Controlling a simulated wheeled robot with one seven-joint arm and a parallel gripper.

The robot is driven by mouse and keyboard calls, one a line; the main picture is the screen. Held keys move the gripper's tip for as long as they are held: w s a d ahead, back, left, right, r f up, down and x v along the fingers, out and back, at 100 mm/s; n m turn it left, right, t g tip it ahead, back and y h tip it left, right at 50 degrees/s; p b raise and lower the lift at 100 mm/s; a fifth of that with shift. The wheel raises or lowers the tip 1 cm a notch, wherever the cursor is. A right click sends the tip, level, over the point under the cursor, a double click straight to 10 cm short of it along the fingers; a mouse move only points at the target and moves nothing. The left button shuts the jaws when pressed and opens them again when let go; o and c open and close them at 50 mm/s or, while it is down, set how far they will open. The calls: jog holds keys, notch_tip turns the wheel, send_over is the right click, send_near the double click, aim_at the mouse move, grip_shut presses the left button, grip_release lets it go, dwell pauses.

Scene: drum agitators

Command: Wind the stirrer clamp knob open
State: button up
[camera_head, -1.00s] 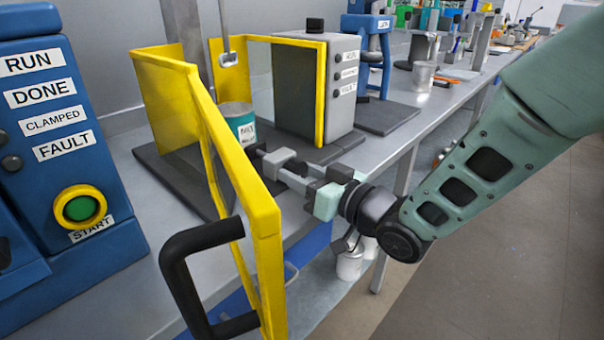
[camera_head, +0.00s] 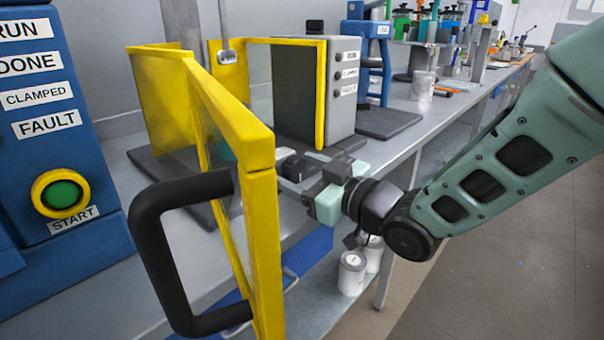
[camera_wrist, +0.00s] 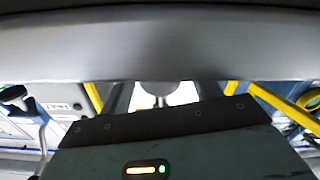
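In the head view the agitator has yellow guard panels, and its yellow-framed door (camera_head: 262,225) with a black handle (camera_head: 165,255) stands open toward me. A thin stirrer shaft (camera_head: 223,20) comes down to a small silver clamp (camera_head: 227,57). The teal can (camera_head: 222,150) below is mostly hidden behind the door frame. My gripper (camera_head: 287,163) is low at the open front, just past the door's edge. Its fingertips are partly hidden, so its opening is unclear. I cannot make out the clamp knob. The wrist view shows a wide grey bar (camera_wrist: 160,45) across its top.
A grey box (camera_head: 342,90) with indicator lamps stands right of the guard. A blue panel (camera_head: 45,130) with a green START button (camera_head: 62,194) is at the left. The bench (camera_head: 395,150) runs back with other equipment. White pots (camera_head: 352,272) stand on the lower shelf.

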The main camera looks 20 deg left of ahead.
dwell(0.4)
jog(key=v, duration=1.7)
jog(key=shift+d+b, duration=0.2)
jog(key=shift+b, duration=0.15)
jog(key=shift+s, duration=0.1)
jog(key=s+d+f+m+h, duration=0.2)
jog(key=d+f+m+h, duration=0.3)
jog(key=d+f+h, duration=0.4)
jog(key=s+d+m+g+h, duration=0.2)
jog(key=s+d+g+h, duration=0.1)
jog(key=s, duration=0.4)
jog(key=s+d+m+g+h, duration=0.1)
jog(key=s+d+g+h, duration=0.25)
jog(key=s, duration=0.25)
notch_tip(320, 180, up, 17)
jog(key=s+p, duration=0.1)
jog(key=p, duration=1.5)
